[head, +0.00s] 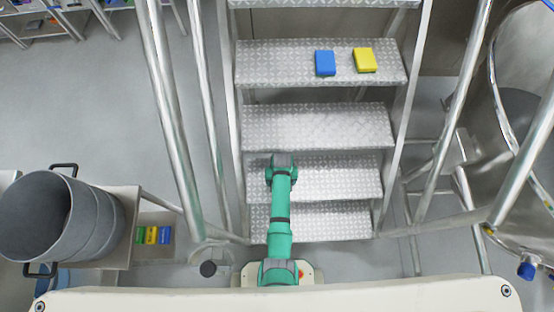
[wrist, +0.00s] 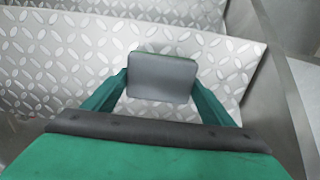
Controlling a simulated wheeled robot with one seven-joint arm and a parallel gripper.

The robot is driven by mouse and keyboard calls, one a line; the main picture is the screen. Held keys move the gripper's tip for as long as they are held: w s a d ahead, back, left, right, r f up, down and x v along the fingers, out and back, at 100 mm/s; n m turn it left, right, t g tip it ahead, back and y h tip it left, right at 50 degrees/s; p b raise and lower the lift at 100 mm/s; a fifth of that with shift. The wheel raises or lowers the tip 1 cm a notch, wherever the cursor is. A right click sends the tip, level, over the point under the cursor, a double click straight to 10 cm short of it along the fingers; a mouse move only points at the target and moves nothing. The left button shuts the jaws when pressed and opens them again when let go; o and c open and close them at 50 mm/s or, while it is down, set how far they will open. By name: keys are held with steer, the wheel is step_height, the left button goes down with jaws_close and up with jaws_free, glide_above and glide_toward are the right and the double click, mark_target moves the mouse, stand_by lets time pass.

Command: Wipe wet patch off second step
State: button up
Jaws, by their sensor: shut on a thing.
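My gripper (head: 281,160) is at the far left part of the second step (head: 345,178), counting from the bottom. In the wrist view my gripper (wrist: 161,80) is shut on a grey pad (wrist: 162,76), with a green finger on each side. The pad's flat grey face shows, with a thin dark green edge at its top. The pad is over the diamond-plate tread, but I cannot tell if it touches it. I can make out no wet patch in either view; my arm and the pad cover part of the tread.
A blue block (head: 325,63) and a yellow block (head: 365,60) lie on the fourth step. Metal rails (head: 170,120) flank the stairs. A steel drum (head: 85,219) stands at left, near several small coloured blocks (head: 152,235). A large steel vessel (head: 510,150) is at right.

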mark_target(302, 183)
steer(key=shift+s+d+f, duration=0.1)
steer(key=shift+d, duration=1.25)
steer(key=shift+s+d+f, duration=0.1)
steer(key=shift+d, duration=1.25)
steer(key=shift+w+d+r, duration=0.1)
steer(key=shift+d+r, duration=0.05)
steer(key=shift+d, duration=1)
steer(key=shift+w+d+r, duration=0.1)
steer(key=shift+d, duration=1)
steer(key=shift+d, duration=1.5)
steer(key=shift+a, duration=0.15)
steer(key=shift+a+f, duration=0.15)
steer(key=shift+a, duration=1.45)
steer(key=shift+a, duration=6.3)
